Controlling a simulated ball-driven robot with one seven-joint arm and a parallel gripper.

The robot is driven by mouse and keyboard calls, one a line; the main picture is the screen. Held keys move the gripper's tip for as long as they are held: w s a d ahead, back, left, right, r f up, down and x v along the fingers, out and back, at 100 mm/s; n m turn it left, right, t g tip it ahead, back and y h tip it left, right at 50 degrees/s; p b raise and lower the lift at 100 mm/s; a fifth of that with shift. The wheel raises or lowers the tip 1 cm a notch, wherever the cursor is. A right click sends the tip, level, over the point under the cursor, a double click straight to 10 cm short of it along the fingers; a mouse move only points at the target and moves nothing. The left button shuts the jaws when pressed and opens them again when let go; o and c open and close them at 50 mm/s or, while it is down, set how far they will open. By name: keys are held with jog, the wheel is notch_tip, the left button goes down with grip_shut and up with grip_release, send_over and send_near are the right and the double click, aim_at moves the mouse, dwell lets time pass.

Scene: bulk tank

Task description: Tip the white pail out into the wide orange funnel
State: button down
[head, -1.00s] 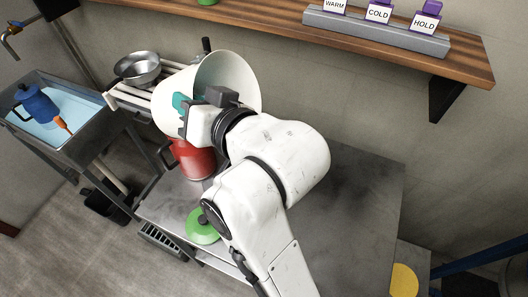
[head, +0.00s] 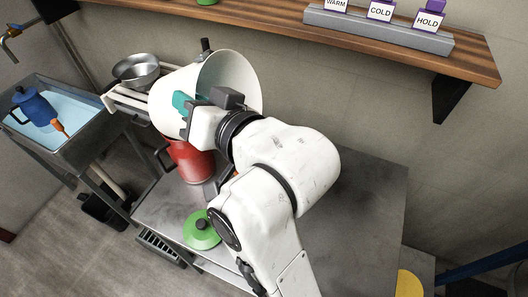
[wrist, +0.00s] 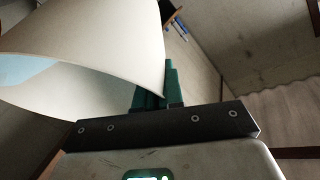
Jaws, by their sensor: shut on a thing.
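The white pail (head: 173,84) is held up over the worktable, tipped well over on its side with its wide mouth facing right in the head view. My gripper (head: 184,101) is shut on the pail's wall with its teal fingers. In the wrist view the pail's pale wall (wrist: 90,40) fills the upper left, beside the teal fingers (wrist: 155,86). Its contents cannot be made out.
A red can (head: 189,160) stands on the grey worktable (head: 350,200) below the pail. A green lid (head: 201,231) lies near its front edge. A metal bowl (head: 135,71) sits behind left. A sink (head: 65,100) holds a blue jug (head: 37,105). A wooden shelf (head: 270,18) runs along the wall.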

jog(key=shift+s+d+y+b, duration=0.2)
jog(key=shift+d+y+b, duration=0.25)
jog(key=shift+b, duration=0.9)
